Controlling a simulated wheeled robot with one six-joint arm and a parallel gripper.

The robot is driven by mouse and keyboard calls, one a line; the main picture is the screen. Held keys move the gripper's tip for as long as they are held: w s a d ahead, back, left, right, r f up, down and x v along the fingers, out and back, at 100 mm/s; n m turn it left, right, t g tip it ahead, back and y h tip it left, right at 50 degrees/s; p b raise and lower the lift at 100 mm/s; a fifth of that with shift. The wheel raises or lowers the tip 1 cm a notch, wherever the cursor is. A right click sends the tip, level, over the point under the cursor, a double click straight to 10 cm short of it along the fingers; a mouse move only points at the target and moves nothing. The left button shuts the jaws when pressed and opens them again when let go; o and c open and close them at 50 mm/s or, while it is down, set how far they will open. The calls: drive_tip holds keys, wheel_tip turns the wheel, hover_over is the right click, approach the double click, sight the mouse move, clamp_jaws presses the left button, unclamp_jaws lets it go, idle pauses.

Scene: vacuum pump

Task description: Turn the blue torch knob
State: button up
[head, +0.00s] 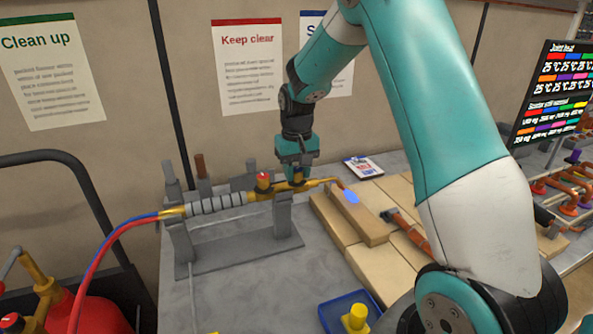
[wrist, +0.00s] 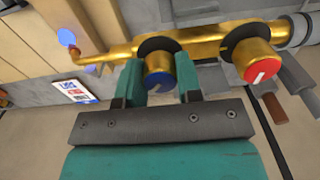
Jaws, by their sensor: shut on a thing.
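The brass torch (head: 288,188) lies in a grey stand, and a blue flame (head: 352,196) shows at its tip. In the wrist view the torch (wrist: 205,42) runs across the top, with the flame (wrist: 66,37) at the left. The blue knob (wrist: 159,78) is a brass cylinder with a blue face and a white mark. My gripper (head: 297,172) is over the torch from above. In the wrist view my gripper (wrist: 160,84) has one finger on each side of the blue knob and is shut on it. The red knob (wrist: 255,66) is to the right, clear of the fingers.
The grey stand (head: 240,250) holds the torch on the bench. Pale bricks (head: 345,228) lie under the flame. Red and blue hoses (head: 110,240) run from the torch's left end. A blue tray (head: 340,312) with a yellow part is in front.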

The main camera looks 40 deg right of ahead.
sight(297, 169)
drive_tip(key=o, duration=0.9)
drive_tip(key=shift+o, duration=0.2)
drive_tip(key=shift+r, duration=0.1)
wheel_tip(297, 169, up, 17)
drive_tip(key=b, duration=0.2)
drive_tip(key=shift+r+b, duration=0.15)
drive_tip(key=shift+b, duration=0.2)
